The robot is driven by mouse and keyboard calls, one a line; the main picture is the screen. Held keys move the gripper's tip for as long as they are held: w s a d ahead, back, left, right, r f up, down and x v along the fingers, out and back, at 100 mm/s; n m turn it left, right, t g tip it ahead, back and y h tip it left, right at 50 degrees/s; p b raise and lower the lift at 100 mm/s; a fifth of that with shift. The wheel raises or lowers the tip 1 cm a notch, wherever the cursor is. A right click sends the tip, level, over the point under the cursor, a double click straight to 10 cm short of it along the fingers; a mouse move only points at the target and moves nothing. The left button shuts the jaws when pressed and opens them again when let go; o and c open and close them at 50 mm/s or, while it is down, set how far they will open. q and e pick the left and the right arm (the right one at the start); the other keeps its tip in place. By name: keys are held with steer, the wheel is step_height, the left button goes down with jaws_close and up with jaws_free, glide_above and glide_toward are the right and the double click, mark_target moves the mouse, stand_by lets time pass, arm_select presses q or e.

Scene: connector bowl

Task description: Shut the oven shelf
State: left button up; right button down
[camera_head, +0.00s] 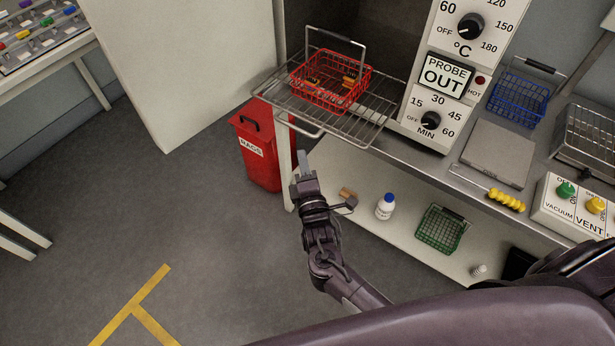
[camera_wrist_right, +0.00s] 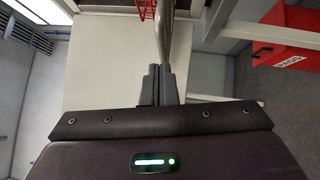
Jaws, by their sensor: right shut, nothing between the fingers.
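The oven shelf (camera_head: 378,125) is a wire rack that sticks out of the open, dark oven chamber (camera_head: 385,30). A red wire basket (camera_head: 330,95) with a raised handle and small parts inside stands on it. My right gripper (camera_head: 304,160) is shut and empty, just below the shelf's front handle in the head view. In the right wrist view its fingers (camera_wrist_right: 160,80) are together, with a grey metal bar (camera_wrist_right: 163,35) close beyond their tips; I cannot tell whether they touch. The red basket (camera_wrist_right: 146,8) shows at the top there. My left gripper is not in view.
A large white panel (camera_head: 185,70), apparently the oven door, stands open at left. A red RAGS bin (camera_head: 262,150) is below the shelf. The lower shelf holds a white bottle (camera_head: 385,206) and a green basket (camera_head: 440,228). The floor at left is clear.

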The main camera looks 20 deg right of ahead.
steer(key=d, duration=0.1)
steer(key=w+d, duration=0.2)
steer(key=shift+r+p, duration=0.3)
steer(key=shift+p, duration=0.1)
